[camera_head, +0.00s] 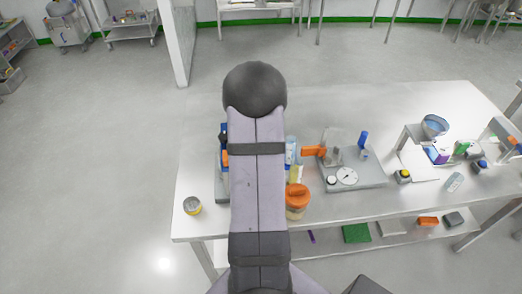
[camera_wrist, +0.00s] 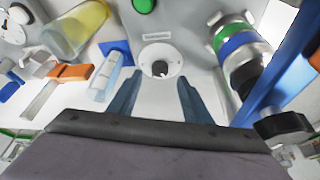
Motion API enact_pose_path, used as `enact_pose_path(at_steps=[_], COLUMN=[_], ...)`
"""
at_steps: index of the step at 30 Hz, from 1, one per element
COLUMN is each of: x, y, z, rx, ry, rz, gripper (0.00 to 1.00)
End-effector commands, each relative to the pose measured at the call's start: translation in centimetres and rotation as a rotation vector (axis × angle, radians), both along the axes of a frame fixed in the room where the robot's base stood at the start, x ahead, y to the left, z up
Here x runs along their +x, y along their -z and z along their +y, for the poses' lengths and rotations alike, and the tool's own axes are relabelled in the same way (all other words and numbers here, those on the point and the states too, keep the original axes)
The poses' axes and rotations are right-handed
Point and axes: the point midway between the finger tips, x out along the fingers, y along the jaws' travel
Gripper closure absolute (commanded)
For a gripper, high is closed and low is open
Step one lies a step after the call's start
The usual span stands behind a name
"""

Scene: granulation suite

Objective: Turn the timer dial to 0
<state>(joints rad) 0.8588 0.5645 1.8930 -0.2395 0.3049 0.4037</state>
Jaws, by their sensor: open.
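The timer dial appears to be the round white dial (camera_wrist: 163,66) with a small dark knob at its centre, on a pale panel in the wrist view. Its markings and pointer setting are too small to read. My gripper (camera_wrist: 158,86) is open, with its two blue-grey fingers apart on the left and right just below the dial. The fingers seem clear of the knob, and nothing is between them. In the head view my arm hides the gripper, and I cannot make out this dial there.
A green button (camera_wrist: 144,5) is above the dial. A blue, green and black cylindrical part (camera_wrist: 240,52) is close on the right. A yellowish beaker (camera_wrist: 78,28) is at left. On the table (camera_head: 400,200), an orange-lidded jar (camera_head: 297,200) and a scale-like device with a white gauge (camera_head: 347,176) stand right of my arm.

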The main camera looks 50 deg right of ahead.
Motion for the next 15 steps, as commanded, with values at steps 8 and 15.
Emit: enact_pose_path(at_steps=[8,15], x=[0.6,0.9], y=[2.9,4.3], z=[-1.0,-1.5], rx=[0.002,0.0], ry=[0.0,0.0], rz=[0.002,0.001], gripper=[0.55,0.55])
